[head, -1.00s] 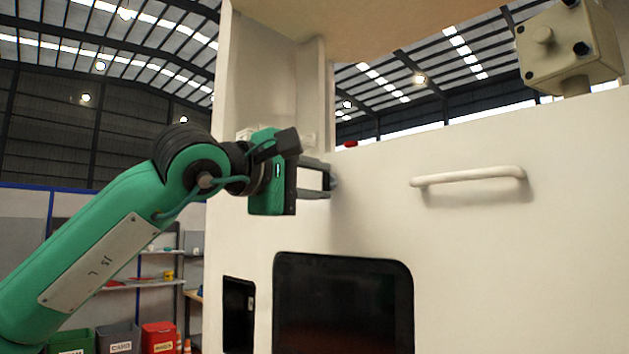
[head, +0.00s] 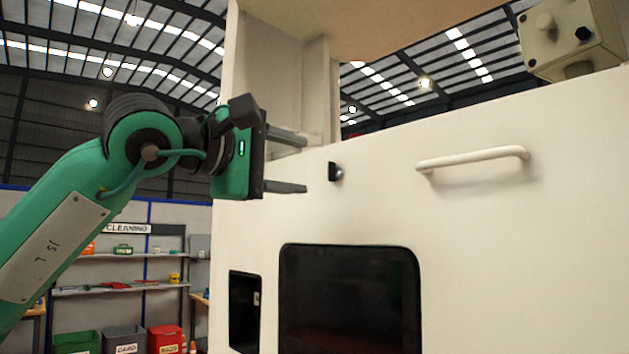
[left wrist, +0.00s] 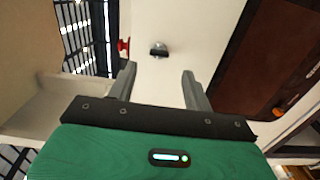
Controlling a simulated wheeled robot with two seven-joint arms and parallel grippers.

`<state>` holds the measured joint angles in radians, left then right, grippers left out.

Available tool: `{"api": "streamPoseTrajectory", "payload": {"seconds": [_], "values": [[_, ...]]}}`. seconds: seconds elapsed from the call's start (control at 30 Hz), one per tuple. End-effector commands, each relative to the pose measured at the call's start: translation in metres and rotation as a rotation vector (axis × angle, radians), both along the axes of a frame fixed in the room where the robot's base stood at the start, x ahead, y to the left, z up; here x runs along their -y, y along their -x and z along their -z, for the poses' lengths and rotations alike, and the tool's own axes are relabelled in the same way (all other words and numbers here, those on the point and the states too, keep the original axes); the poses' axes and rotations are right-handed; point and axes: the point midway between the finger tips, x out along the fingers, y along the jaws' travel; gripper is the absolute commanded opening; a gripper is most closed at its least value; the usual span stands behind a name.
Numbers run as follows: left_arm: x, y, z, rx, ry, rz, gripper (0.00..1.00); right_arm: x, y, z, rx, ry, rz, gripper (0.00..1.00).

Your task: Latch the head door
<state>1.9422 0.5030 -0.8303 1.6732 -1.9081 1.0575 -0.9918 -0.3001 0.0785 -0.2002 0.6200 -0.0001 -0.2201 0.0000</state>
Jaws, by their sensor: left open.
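The head door (head: 480,230) is a large white panel with a pale bar handle (head: 472,158). A small black latch knob (head: 335,171) with a shiny round base is on the panel, left of the handle. It also shows in the left wrist view (left wrist: 159,50), ahead of and between the fingers. My left gripper (head: 297,164) is open and empty, its two fingers pointing right toward the knob. The fingertips stop short of the knob, with a gap. My right gripper is not in view.
A dark screen (head: 350,298) and a dark slot (head: 244,310) are in the panel below. A beige button box (head: 572,38) stands at the top right. A red knob (left wrist: 123,47) is near the latch in the left wrist view. Shelves with bins (head: 118,288) stand behind at left.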

Motion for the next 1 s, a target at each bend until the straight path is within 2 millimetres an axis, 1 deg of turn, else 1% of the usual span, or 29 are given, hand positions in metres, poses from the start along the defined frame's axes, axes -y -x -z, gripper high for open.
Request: {"api": "streamPoseTrajectory", "payload": {"seconds": [0.03, 0.2, 0.4, 0.57, 1.0], "values": [[-0.010, 0.009, 0.003, 0.004, 0.002, -0.001, 0.51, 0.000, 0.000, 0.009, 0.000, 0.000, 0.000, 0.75], [-0.034, 0.034, 0.003, 0.001, 0.001, -0.001, 0.51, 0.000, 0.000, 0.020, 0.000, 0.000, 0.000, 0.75], [-0.050, 0.050, 0.001, 0.001, 0.000, 0.000, 0.51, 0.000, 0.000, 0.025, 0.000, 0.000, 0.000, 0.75], [-0.054, 0.054, 0.000, 0.000, 0.000, 0.000, 0.51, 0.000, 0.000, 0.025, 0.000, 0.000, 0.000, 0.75], [-0.053, 0.053, 0.000, 0.000, 0.000, 0.001, 0.51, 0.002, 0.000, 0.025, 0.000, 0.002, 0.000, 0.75]]}}
